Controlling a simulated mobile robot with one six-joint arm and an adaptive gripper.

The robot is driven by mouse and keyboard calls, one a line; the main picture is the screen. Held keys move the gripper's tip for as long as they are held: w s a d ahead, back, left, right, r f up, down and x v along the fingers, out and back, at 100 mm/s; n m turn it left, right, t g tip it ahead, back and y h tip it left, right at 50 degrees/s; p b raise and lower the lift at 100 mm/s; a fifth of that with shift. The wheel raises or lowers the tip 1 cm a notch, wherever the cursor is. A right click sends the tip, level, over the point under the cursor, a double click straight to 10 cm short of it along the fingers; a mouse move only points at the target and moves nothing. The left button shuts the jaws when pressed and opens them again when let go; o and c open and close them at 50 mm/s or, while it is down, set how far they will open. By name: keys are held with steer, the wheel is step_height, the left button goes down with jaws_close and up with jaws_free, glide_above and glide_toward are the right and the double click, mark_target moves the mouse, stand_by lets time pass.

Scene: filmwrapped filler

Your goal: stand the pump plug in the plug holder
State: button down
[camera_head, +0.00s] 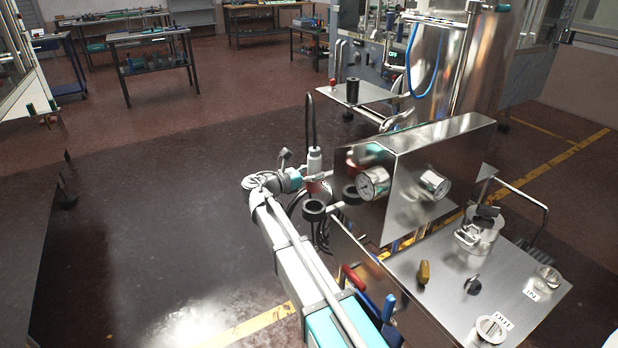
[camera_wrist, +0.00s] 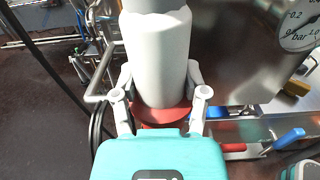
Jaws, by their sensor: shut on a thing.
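The pump plug (camera_head: 314,161) is a pale grey-white cylinder with a red lower end and a dark cable rising from its top. It looks upright. My gripper (camera_head: 313,178) is shut on it beside the steel housing. In the wrist view, the fingers of my gripper (camera_wrist: 160,96) close on both sides of the plug (camera_wrist: 158,62), just above its red part. A dark ring (camera_head: 313,209), which looks like the plug holder, sticks out from the housing just below the plug in the picture. Whether the plug's lower end touches a holder is hidden.
The steel housing with gauges (camera_head: 373,184) stands close to the right. A second dark ring (camera_head: 350,193) is beside it. Red and blue handles (camera_wrist: 289,139) lie low at the right in the wrist view. Open floor (camera_head: 150,220) is on the left.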

stand_by(0.4)
steer(key=shift+f, duration=0.25)
steer(key=shift+f+b, duration=4.45)
steer(key=shift+b, duration=0.25)
steer(key=shift+f+b, duration=0.4)
jaws_free()
steer(key=v, duration=1.2)
